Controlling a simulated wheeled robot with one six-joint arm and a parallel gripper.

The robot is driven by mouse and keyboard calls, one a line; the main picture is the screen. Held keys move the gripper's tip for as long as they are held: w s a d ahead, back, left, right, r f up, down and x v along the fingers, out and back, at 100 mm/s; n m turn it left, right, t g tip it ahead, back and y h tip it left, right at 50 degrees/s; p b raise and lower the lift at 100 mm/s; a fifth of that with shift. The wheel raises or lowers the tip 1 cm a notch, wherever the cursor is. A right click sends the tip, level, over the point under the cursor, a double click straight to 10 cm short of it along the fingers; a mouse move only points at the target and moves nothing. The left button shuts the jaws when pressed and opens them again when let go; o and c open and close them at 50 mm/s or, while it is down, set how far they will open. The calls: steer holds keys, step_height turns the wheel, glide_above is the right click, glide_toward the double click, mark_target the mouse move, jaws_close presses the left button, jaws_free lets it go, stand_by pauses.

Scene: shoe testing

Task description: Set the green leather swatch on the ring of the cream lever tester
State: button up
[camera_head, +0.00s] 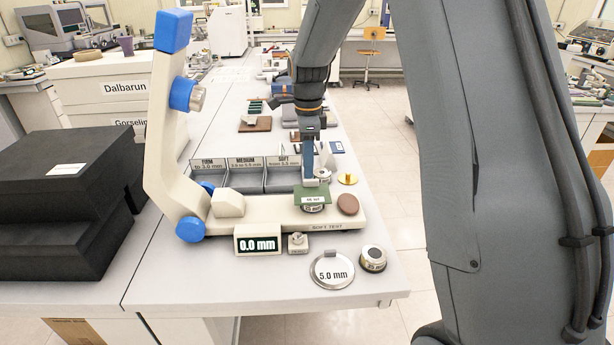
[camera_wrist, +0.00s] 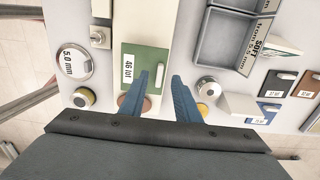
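The green leather swatch (camera_head: 300,193) has a white lot label. My gripper (camera_wrist: 168,71) is just above the swatch's right edge.
The tester display (camera_head: 258,245) reads 0.0 mm. A brown disc (camera_head: 348,204) and a brass piece (camera_head: 347,178) are beside the ring. A 5.0 mm disc (camera_head: 331,271) and a round knob (camera_head: 373,258) lie in front. Grey sorting trays (camera_head: 240,181) stand behind the base.

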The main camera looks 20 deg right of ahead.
steer(key=shift+r+b, duration=0.45)
steer(key=shift+r, duration=1.4)
